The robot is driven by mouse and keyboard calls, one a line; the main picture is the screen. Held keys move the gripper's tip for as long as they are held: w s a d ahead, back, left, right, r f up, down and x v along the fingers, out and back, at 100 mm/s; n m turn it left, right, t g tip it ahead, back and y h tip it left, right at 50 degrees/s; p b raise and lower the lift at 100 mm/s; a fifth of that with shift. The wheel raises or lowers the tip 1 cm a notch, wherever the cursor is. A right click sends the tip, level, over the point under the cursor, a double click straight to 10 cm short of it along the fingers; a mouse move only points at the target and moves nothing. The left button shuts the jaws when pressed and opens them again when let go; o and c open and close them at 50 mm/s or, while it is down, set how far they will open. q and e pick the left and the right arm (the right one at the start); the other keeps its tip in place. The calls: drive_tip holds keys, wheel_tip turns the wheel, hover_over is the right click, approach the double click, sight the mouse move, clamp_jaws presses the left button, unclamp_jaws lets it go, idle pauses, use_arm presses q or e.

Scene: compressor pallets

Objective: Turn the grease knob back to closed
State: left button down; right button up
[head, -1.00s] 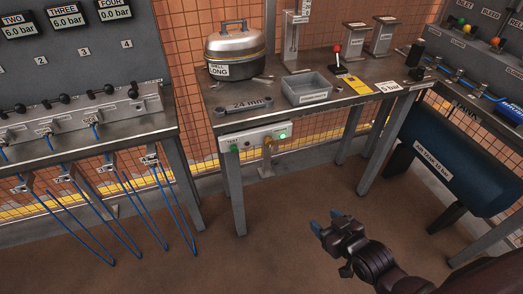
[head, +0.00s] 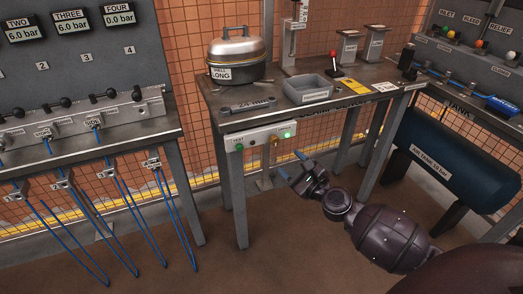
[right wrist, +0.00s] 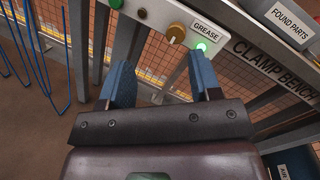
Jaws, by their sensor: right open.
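The grease knob (right wrist: 176,33) is a small brass-coloured knob beside the GREASE label (right wrist: 206,28) and a lit green lamp (right wrist: 202,48) in the right wrist view. In the head view the knob (head: 275,142) sits near the right end of the pale panel (head: 255,139) under the bench's front edge. A pale mark shows on the knob; its exact setting is hard to read. My right gripper (head: 291,163) is open and empty, with blue fingers, just below and in front of the panel. In the wrist view the knob lies beyond and between the fingertips (right wrist: 159,70), apart from them. My left gripper is out of view.
A green button (head: 239,147) is at the panel's left end. The clamp bench (head: 290,112) above holds a pot (head: 237,60), wrench and grey tray (head: 308,89). Bench legs flank the panel. A blue tank (head: 455,160) stands at right. Floor in front is free.

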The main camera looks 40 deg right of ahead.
sight(276, 142)
drive_tip(key=w+d+m+h, duration=0.1)
drive_tip(key=w+m, duration=0.2)
drive_tip(key=w+m+b, duration=0.1)
drive_tip(key=w+m, duration=0.2)
drive_tip(key=m, duration=0.1)
drive_tip(key=w+d+f+m+h, duration=0.1)
drive_tip(key=w+m, duration=0.2)
drive_tip(key=m, duration=0.1)
drive_tip(key=shift+w+d+g+h+b, duration=0.25)
drive_tip(key=shift+d+g+h+b, duration=0.05)
drive_tip(key=shift+b, duration=0.1)
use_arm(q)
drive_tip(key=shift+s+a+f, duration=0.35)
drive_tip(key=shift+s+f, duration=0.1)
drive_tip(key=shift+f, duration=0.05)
use_arm(e)
drive_tip(key=shift+w+d+r, duration=0.1)
drive_tip(key=shift+w, duration=0.5)
drive_tip(key=c, duration=0.9)
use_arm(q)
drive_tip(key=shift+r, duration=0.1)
use_arm(e)
drive_tip(key=shift+c, duration=0.2)
